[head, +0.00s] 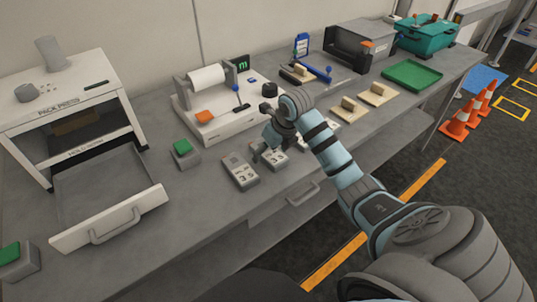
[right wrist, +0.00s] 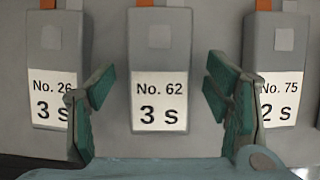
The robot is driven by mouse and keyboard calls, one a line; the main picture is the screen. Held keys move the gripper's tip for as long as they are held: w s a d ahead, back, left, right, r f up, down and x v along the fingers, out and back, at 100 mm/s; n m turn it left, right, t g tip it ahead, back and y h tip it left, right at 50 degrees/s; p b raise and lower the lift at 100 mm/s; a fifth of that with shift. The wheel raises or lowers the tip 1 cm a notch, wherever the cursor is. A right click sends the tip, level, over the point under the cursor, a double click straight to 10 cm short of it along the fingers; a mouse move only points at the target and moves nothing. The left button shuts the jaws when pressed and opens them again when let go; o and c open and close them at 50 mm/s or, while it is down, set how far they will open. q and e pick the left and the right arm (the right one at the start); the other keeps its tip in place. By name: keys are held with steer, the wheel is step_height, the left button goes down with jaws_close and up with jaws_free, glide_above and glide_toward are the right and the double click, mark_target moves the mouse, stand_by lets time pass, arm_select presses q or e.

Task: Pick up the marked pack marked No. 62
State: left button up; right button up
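The pack marked No. 62 (right wrist: 158,65) is a grey block with a white label reading "3 s", in the middle of the right wrist view. Pack No. 26 (right wrist: 57,55) is to its left and pack No. 75 (right wrist: 278,55) to its right, both partly cut by the finger pads. My right gripper (right wrist: 157,108) is open, one green-padded finger on each side of No. 62, with nothing gripped. In the head view my right gripper (head: 269,146) is low over a grey pack (head: 274,160), beside another grey pack (head: 239,171). Their numbers are too small to read there. My left gripper is out of view.
A pack press (head: 62,100) with an open drawer (head: 110,215) stands at left. A roll device (head: 215,105) is behind the packs, and a green-topped button box (head: 184,152) is left of them. Tan-topped blocks (head: 378,93) and a green tray (head: 412,75) lie to the right.

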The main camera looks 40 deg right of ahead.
steer(key=c, duration=1.3)
